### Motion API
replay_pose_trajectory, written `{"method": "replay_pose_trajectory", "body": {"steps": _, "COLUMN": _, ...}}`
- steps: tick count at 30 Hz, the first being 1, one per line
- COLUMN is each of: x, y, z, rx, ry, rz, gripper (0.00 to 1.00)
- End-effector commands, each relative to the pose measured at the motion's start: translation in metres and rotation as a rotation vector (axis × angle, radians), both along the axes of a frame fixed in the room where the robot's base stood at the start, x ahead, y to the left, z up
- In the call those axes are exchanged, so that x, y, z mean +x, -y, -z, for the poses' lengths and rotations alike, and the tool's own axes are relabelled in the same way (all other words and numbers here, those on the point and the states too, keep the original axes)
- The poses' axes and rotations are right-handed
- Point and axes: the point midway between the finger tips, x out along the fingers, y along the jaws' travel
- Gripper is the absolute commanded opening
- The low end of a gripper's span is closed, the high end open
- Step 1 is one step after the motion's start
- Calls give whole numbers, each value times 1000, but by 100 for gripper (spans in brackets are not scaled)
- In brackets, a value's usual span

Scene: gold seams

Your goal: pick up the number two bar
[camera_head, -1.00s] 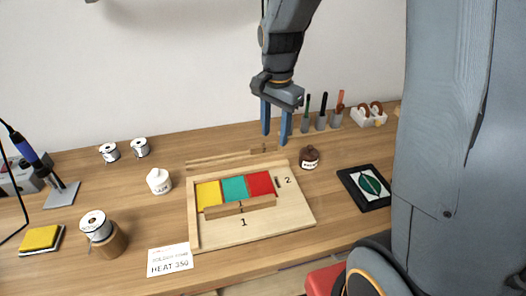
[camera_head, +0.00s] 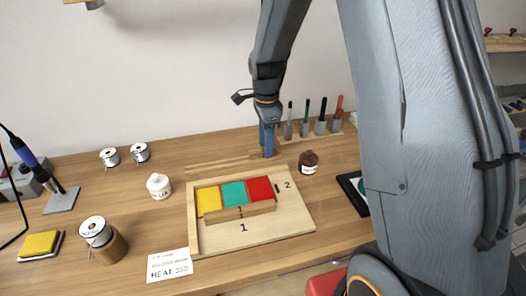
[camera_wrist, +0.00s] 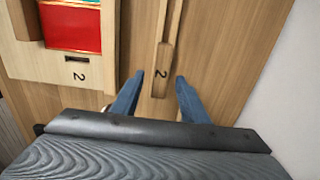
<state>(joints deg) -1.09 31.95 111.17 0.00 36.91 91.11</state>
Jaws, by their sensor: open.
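The number two bar (camera_wrist: 161,72) is a slim wooden bar with a "2" on a wider end block. It lies on the table behind the board; in the head view its block (camera_head: 256,154) is partly hidden by my gripper (camera_head: 267,141). In the wrist view my gripper (camera_wrist: 158,85) is open, with one blue finger on each side of the bar's end and visible gaps between. Nothing is held. A wooden board (camera_head: 290,217) holds yellow, green and red tiles, a bar marked 1 (camera_head: 240,212), and a slot marked 2 (camera_wrist: 77,59).
A brown jar (camera_head: 308,163) stands right of the gripper. A tool holder (camera_head: 304,129) with several upright tools is behind it. A white jar (camera_head: 158,186), solder spools (camera_head: 109,157) and a label card (camera_head: 169,265) are left. The wall is close behind.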

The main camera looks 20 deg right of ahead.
Motion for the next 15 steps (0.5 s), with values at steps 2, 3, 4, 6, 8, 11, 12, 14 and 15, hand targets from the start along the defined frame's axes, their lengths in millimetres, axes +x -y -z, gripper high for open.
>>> {"method": "replay_pose_trajectory", "body": {"steps": 2, "x": -1, "y": 0, "z": 8, "rx": 0, "ry": -2, "rz": 0, "gripper": 41}}
{"method": "replay_pose_trajectory", "body": {"steps": 3, "x": 0, "y": 0, "z": 11, "rx": 0, "ry": -1, "rz": 0, "gripper": 41}}
{"method": "replay_pose_trajectory", "body": {"steps": 4, "x": 0, "y": 0, "z": 13, "rx": 0, "ry": -1, "rz": 0, "gripper": 41}}
{"method": "replay_pose_trajectory", "body": {"steps": 6, "x": 0, "y": 0, "z": 15, "rx": 0, "ry": 0, "rz": 0, "gripper": 41}}
{"method": "replay_pose_trajectory", "body": {"steps": 8, "x": 0, "y": 0, "z": 15, "rx": 0, "ry": 0, "rz": 0, "gripper": 41}}
{"method": "replay_pose_trajectory", "body": {"steps": 11, "x": 0, "y": 0, "z": 15, "rx": 0, "ry": 0, "rz": 0, "gripper": 41}}
{"method": "replay_pose_trajectory", "body": {"steps": 12, "x": 0, "y": 0, "z": 15, "rx": 0, "ry": 0, "rz": 0, "gripper": 39}}
{"method": "replay_pose_trajectory", "body": {"steps": 14, "x": 0, "y": 0, "z": 15, "rx": 0, "ry": 0, "rz": 0, "gripper": 29}}
{"method": "replay_pose_trajectory", "body": {"steps": 15, "x": 0, "y": 0, "z": 15, "rx": 0, "ry": 0, "rz": 0, "gripper": 22}}
